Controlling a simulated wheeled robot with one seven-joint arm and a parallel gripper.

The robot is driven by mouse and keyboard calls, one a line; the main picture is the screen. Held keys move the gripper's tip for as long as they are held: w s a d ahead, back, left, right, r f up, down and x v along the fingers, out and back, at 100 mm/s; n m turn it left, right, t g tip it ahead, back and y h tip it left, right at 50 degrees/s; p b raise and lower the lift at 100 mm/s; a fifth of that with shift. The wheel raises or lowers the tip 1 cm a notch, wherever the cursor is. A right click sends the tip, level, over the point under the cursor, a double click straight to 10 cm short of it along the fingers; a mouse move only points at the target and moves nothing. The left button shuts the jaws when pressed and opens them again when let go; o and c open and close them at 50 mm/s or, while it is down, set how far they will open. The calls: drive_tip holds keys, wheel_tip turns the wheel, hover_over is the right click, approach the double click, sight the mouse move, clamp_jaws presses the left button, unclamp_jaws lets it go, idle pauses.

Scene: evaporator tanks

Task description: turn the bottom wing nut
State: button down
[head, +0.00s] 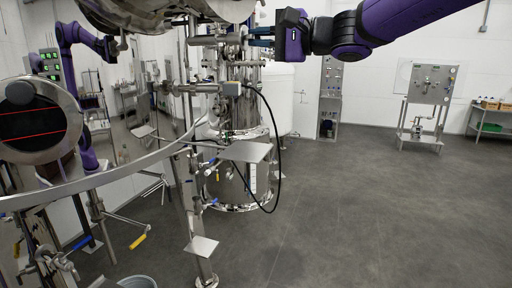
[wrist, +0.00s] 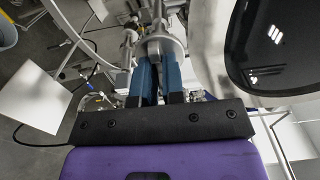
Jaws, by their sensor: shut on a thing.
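My gripper (head: 254,37) reaches in from the upper right in the head view, its blue fingers pointing left at the metal pipework of the tank. In the wrist view my gripper (wrist: 158,62) has its two blue fingers close together with a narrow gap. Their tips are at a round metal fitting (wrist: 167,44). The fingers are shut on the bottom wing nut, which is mostly hidden between them. I cannot make out the angle of its wings.
A large polished tank (head: 125,110) with a round sight port (head: 30,122) stands at left. A metal plate (head: 246,151) and a hanging black cable (head: 280,150) are below my gripper. The grey floor (head: 380,220) at right is clear.

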drive_tip(key=shift+n, duration=1.2)
drive_tip(key=shift+n, duration=0.8)
drive_tip(key=c, duration=1.1)
unclamp_jaws()
drive_tip(key=shift+c, duration=0.2)
